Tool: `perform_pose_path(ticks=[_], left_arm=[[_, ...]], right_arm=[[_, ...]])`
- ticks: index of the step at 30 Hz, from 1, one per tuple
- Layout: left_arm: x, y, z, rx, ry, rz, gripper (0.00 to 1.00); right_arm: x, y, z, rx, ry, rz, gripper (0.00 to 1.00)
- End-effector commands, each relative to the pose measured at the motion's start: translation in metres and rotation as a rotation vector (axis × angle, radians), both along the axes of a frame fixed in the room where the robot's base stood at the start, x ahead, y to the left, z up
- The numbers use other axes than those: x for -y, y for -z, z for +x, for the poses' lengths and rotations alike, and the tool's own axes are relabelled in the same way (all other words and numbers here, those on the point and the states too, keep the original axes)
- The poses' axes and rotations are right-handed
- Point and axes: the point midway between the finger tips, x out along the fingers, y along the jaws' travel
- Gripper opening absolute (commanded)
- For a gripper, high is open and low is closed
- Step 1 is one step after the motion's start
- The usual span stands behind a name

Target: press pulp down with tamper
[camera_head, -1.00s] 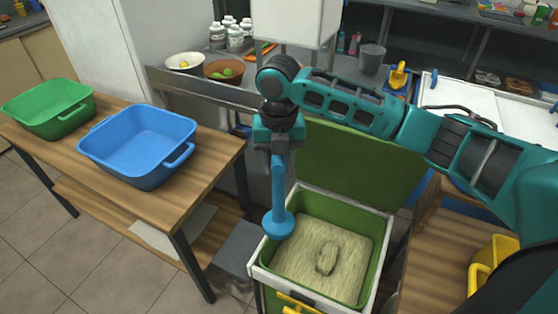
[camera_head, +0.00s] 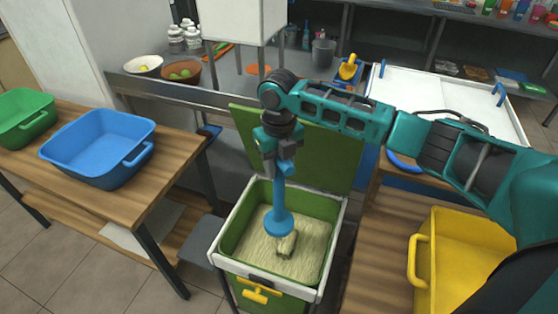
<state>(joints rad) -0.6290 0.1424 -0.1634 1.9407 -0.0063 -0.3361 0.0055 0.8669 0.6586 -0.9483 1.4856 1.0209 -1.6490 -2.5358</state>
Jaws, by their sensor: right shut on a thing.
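My right gripper (camera_head: 279,158) is shut on the handle of a blue tamper (camera_head: 279,215). The tamper hangs upright with its round head down, over the middle of the open green bin. The pulp (camera_head: 258,252) is a pale fibrous mass filling the lower part of the green bin (camera_head: 233,226), which has a white rim. A small raised lump (camera_head: 287,245) on the pulp shows just beside the tamper head and is partly covered by it. I cannot tell whether the head touches the pulp. My left gripper is not in view.
The bin's green lid (camera_head: 300,150) stands open behind it. A blue tub (camera_head: 100,150) and a green tub (camera_head: 25,118) stand on the wooden table (camera_head: 150,185) at left. A yellow crate (camera_head: 465,255) is at right. Bowls and bottles stand on the back counter.

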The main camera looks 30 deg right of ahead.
Motion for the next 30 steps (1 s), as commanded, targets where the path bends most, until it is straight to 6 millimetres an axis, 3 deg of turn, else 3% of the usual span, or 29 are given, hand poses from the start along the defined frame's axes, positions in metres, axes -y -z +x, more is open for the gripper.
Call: perform_pose_path(ticks=[11, 30], left_arm=[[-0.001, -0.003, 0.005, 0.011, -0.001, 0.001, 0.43], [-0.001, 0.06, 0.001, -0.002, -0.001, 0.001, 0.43]], right_arm=[[0.0, 0.037, 0.0, -0.001, 0.001, -0.001, 0.0], [0.0, 0.1, 0.0, 0.003, 0.001, -0.001, 0.0]])
